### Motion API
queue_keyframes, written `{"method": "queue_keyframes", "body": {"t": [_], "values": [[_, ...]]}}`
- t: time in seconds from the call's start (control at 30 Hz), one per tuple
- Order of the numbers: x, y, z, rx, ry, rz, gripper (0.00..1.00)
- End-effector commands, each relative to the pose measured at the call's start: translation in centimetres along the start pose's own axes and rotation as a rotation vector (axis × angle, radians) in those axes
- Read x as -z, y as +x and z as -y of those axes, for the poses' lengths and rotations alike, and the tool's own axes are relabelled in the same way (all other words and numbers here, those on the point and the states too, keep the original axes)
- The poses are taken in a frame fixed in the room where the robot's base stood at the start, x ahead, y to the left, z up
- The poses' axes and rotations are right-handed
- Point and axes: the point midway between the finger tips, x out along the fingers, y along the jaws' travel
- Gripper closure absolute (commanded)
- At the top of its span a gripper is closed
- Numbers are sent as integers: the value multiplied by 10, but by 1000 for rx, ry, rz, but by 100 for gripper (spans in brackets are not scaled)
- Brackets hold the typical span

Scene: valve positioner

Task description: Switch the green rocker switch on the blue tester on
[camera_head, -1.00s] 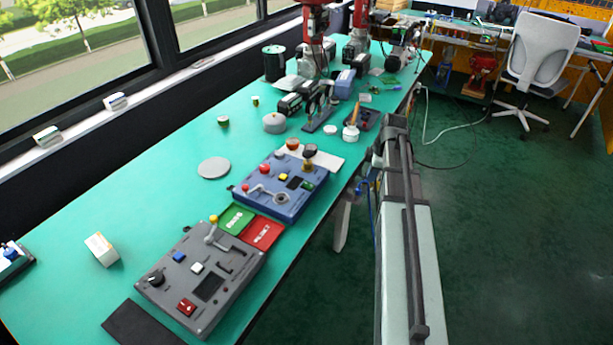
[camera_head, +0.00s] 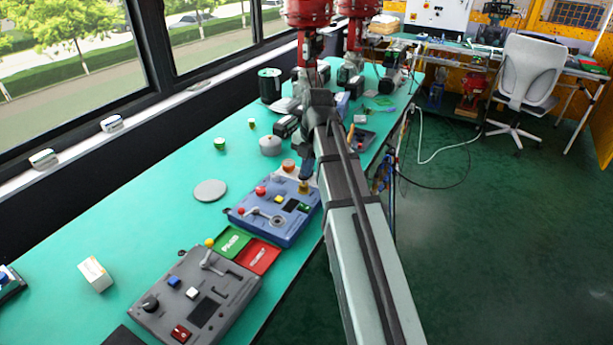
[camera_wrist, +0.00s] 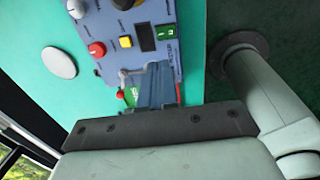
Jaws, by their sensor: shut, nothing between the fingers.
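The blue tester (camera_head: 245,217) lies on the green bench, with a red button, a yellow button, a dark display and a lever on its top. Its green rocker switch (camera_head: 304,208) is at the right, beside the display. It also shows in the wrist view (camera_wrist: 165,31), with a white mark; I cannot tell its setting. My gripper (camera_wrist: 156,66) is shut and empty in the wrist view. Its blue-grey fingers appear over the tester's lower part, below the rocker in the picture and not on it. They hide part of the panel and lever area.
A grey tester (camera_head: 222,300) lies nearer, with green and red plates (camera_head: 258,256) between the two. A grey disc (camera_head: 210,190) lies left on open bench.

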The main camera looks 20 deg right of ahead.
Motion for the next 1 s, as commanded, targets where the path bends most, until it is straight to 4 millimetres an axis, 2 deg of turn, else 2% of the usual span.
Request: {"method": "queue_keyframes", "body": {"t": [0.7,1.0], "values": [[0,99,1,1,3,-1,100],[0,123,0,0,3,0,100]]}}
